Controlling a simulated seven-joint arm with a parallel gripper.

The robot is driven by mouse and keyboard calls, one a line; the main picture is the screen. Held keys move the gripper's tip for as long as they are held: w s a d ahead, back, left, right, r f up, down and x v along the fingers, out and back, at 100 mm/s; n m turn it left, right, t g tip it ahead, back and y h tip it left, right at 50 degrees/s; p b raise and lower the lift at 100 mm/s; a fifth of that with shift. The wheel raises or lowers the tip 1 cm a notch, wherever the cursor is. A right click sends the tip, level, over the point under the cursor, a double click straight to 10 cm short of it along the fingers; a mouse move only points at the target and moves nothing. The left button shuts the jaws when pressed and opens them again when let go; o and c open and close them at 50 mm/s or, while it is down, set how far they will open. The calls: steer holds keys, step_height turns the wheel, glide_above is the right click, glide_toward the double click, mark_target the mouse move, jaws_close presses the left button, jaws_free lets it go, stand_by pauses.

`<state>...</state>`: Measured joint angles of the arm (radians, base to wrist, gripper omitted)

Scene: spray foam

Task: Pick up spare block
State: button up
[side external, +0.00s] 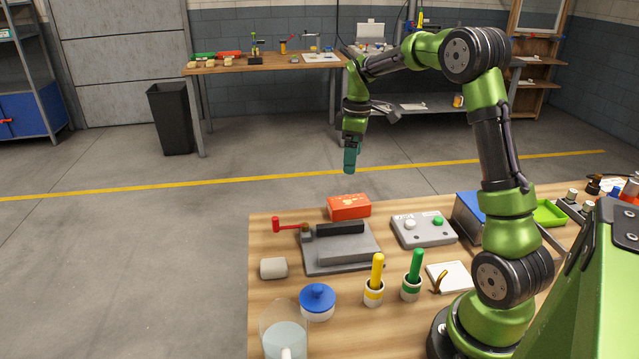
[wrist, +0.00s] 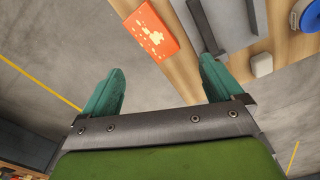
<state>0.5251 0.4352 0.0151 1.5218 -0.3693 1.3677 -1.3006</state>
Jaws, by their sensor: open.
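A small pale grey block (side external: 273,268) with rounded edges, which looks like the spare block, lies on the wooden table near its left edge. It also shows in the wrist view (wrist: 262,64), just right of the right fingertip in the picture and well below the fingers. My gripper (side external: 350,163) hangs high above the table's far edge, behind the red box, fingers pointing down. In the wrist view its two teal fingers (wrist: 156,68) are wide apart with nothing between them.
A red box (side external: 349,207) stands at the table's back edge. A grey fixture (side external: 340,257) with a red-handled clamp is right of the block. A blue-lidded jar (side external: 317,301) and a clear jug (side external: 285,333) stand in front. Yellow (side external: 376,275) and green (side external: 415,273) handled tools stand in cups.

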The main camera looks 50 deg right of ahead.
steer(key=w+d+r+n, duration=0.1)
steer(key=d+n, duration=0.1)
steer(key=n, duration=0.3)
glide_above(349, 201)
steer(key=f, duration=1.1)
steer(key=shift+d, duration=0.25)
steer(key=shift+a+f, duration=0.2)
steer(key=shift+f, duration=2.55)
steer(key=shift+c, duration=0.2)
steer(key=c, duration=1.4)
steer(key=shift+r, duration=0.1)
steer(key=shift+c, duration=0.4)
